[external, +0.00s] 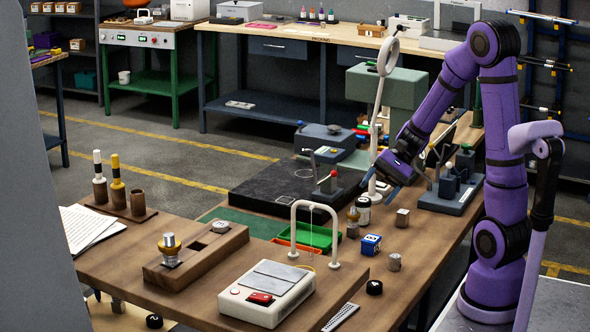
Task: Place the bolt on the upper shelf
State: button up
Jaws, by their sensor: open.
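My gripper (396,172) is at the end of the purple arm, above the right part of the wooden table (230,290). It points down and to the left, and its jaws are open. I see nothing held in it, though the fingers are small and partly dark here. I cannot pick out the bolt for certain. Small metal pieces lie below the gripper: a light block (402,217) and a grey piece (394,262). A shelf rack (70,14) stands at the back left. I cannot tell whether it holds the upper shelf.
A white ring lamp (387,55) on a post stands close beside my gripper. A white arch (293,225), a white scale-like box (266,292), a wooden block with sockets (170,275), a green tray (318,236) and a blue cube (371,244) crowd the table.

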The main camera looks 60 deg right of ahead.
jog(key=s+a+r+n+t+h, duration=0.2)
jog(key=s+r+n+h, duration=0.9)
jog(key=s, duration=0.3)
jog(key=shift+s+a+n, duration=0.2)
jog(key=shift+n, duration=0.4)
jog(key=shift+o, duration=0.6)
jog(key=shift+s+d+r+n+t, duration=0.25)
jog(key=shift+r+n+t, duration=0.1)
jog(key=shift+t, duration=0.15)
jog(key=shift+a+f, duration=0.1)
